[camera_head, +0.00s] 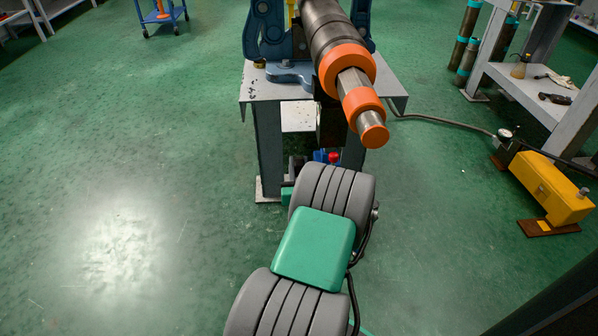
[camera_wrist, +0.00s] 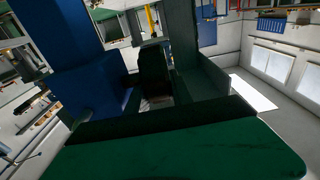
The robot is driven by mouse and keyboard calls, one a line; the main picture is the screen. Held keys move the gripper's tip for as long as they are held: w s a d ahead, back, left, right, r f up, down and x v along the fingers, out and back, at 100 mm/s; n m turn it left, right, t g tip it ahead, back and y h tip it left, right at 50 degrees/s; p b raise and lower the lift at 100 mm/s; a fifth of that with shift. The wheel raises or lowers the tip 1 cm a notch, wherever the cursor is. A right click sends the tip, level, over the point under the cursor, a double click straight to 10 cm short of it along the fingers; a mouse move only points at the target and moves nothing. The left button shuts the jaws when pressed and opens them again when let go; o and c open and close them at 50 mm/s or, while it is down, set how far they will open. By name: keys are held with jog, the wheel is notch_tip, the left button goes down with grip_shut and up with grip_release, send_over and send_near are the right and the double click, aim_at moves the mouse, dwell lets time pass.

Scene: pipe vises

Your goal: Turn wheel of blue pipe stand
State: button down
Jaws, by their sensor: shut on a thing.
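The blue pipe stand (camera_head: 264,32) is on a grey metal table at the top middle of the head view, with a dark pipe (camera_head: 328,28) with orange rings held in it. In the wrist view a large blue part of the stand (camera_wrist: 75,45) fills the upper left, close by. My gripper (camera_wrist: 160,75) is at the stand, its dark fingers shut on a part that seems to be the wheel. That part is dark and mostly hidden, so its shape is not clear. In the head view my arm covers the gripper.
The grey table (camera_head: 262,90) stands over my arm's far end, and the orange-ringed pipe end (camera_head: 373,134) juts toward me above it. A yellow pump (camera_head: 553,186) with a hose lies on the floor at right. The green floor (camera_head: 120,150) at left is clear.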

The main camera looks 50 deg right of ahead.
jog(key=f+h+b, duration=0.1)
jog(key=b, duration=0.2)
jog(key=shift+t+b, duration=0.35)
jog(key=shift+t, duration=0.05)
jog(key=shift+s+a+r+t+h+b, duration=0.1)
jog(key=shift+s+r+t+h+b, duration=0.05)
jog(key=shift+r+t+h+b, duration=0.45)
jog(key=c, duration=1.4)
grip_release()
jog(key=shift+r+p, duration=0.1)
jog(key=shift+p, duration=0.3)
jog(key=r+g+y+p, duration=0.1)
jog(key=p, duration=0.3)
jog(key=shift+g+y+p, duration=0.3)
jog(key=shift+y+p, duration=0.1)
jog(key=p, duration=0.5)
jog(key=shift+f+g+y, duration=0.25)
jog(key=shift+g+y, duration=0.15)
